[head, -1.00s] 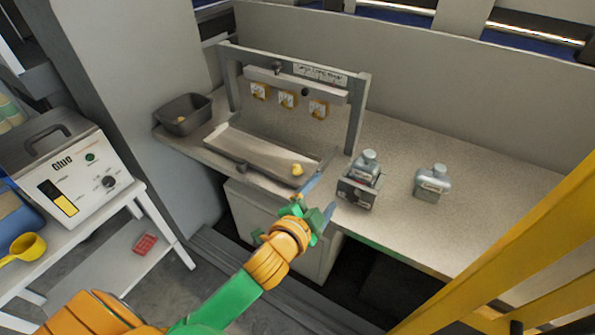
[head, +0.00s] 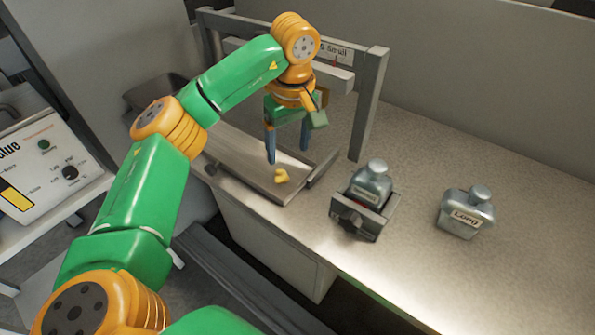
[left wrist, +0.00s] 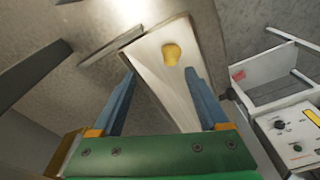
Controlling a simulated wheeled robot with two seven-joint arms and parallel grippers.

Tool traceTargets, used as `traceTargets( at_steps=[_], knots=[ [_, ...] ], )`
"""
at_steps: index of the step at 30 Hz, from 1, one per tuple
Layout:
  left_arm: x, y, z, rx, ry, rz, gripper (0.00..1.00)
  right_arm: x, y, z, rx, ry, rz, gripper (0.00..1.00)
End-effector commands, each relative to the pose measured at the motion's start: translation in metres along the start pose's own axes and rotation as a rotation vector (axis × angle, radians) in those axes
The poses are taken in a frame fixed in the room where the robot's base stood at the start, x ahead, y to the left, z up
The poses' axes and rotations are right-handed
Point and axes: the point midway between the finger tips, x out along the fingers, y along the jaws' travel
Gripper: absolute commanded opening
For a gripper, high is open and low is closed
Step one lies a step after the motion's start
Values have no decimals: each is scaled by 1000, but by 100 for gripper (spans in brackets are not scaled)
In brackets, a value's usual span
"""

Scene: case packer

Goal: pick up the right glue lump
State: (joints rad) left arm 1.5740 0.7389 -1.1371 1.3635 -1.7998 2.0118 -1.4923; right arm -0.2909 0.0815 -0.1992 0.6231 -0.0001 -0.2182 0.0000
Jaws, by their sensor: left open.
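The glue lump (head: 281,175) is a small yellow piece at the right end of the shallow grey tray (head: 262,187) on the bench. It also shows in the left wrist view (left wrist: 172,54), lying on the tray's pale floor (left wrist: 150,50) beyond my fingers. My left gripper (head: 288,156) is open, with its two blue fingers pointing down above the tray. The fingertips look apart from the lump, and nothing is between them. In the left wrist view the lump appears ahead of the gap between the fingers (left wrist: 158,72). My right gripper is not in view.
A grey frame (head: 368,100) stands behind the tray, close to my left arm. A bottle in a holder (head: 370,183) and a second bottle (head: 466,213) stand to the right. A dark bin (head: 150,95) is at the left.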

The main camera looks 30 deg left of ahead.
Motion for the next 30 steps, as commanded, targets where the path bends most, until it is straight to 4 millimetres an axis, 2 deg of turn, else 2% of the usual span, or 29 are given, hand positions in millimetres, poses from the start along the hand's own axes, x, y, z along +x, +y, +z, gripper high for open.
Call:
traceTargets(
  at_steps=[5, 7, 10, 13, 18, 24, 27, 30],
  knots=[
    [30, -2, 1, 2, -5, -5, 78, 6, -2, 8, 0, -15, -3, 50],
    [40, -4, -1, 1, -4, -6, 78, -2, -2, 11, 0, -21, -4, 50],
    [58, -4, 0, 2, -4, -4, 78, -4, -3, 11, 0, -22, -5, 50],
    [65, -3, 0, 2, -2, -1, 78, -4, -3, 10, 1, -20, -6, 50],
    [65, -3, 0, 2, -2, 1, 78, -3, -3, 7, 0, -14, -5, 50],
    [65, -2, 0, 2, -3, 1, 24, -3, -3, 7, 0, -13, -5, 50],
    [65, -2, 0, 2, -3, 1, 0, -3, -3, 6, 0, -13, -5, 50],
    [65, -2, 0, 2, -3, 1, 0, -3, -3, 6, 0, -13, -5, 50]
  ],
)
